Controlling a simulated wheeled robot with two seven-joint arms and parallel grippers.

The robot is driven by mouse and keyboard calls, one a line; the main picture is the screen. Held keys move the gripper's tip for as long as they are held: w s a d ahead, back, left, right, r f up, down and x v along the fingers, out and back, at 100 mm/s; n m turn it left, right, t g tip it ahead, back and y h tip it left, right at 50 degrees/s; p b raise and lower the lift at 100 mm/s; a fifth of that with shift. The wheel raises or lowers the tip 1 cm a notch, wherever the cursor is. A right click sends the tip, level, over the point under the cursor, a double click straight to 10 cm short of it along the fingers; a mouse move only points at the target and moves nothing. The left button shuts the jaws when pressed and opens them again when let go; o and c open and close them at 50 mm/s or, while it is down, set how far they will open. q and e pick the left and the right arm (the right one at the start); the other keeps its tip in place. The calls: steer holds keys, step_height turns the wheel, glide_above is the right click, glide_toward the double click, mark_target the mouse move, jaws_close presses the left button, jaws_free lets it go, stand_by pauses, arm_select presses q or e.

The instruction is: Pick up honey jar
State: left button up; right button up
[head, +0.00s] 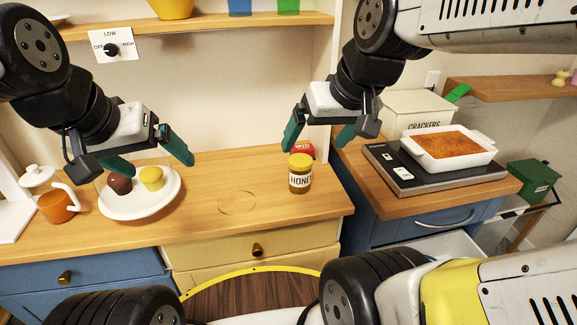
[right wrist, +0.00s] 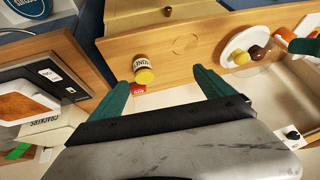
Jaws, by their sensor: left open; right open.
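The honey jar (head: 300,174) has a yellow lid and a white label reading HONEY. It stands upright on the wooden counter near its right end. In the right wrist view the jar (right wrist: 141,68) appears between and beyond the open fingers. My right gripper (head: 318,140) is open and empty, above the jar and apart from it. It also shows in the right wrist view (right wrist: 163,90). My left gripper (head: 156,160) is open above the white plate at the left, with nothing visible between its fingers.
A red packet (head: 304,150) stands close behind the jar. The white plate (head: 138,209) holds a brown and a yellow muffin. An orange teapot (head: 57,207) stands at the left. A baking dish (head: 449,152) sits on a dark appliance (head: 424,178) at right. The counter's middle is clear.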

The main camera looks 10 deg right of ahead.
steer(key=n+g, duration=0.3)
steer(key=n, duration=0.2)
glide_toward(299, 159)
steer(key=s+a+r, duration=0.3)
steer(key=s+r, duration=0.1)
steer(key=s, duration=0.2)
steer(key=w+f+n+g, duration=0.1)
steer(key=w+f, duration=0.1)
steer(key=f, duration=0.2)
steer(key=w+f+n+g+h, duration=0.1)
steer(key=w+f, duration=0.2)
steer(key=f, duration=0.1)
steer(key=w+d+f+n+h, duration=0.1)
steer(key=w+f+n, duration=0.1)
steer(key=w+f, duration=0.1)
steer(key=shift+w+d+f+g, duration=0.1)
steer(key=shift+w+f+g, duration=0.15)
steer(key=shift+f+g, duration=0.25)
step_height(299, 159, down, 8)
steer(key=shift+s+d+f, duration=0.1)
steer(key=shift+s, duration=0.05)
steer(key=c, duration=1.9)
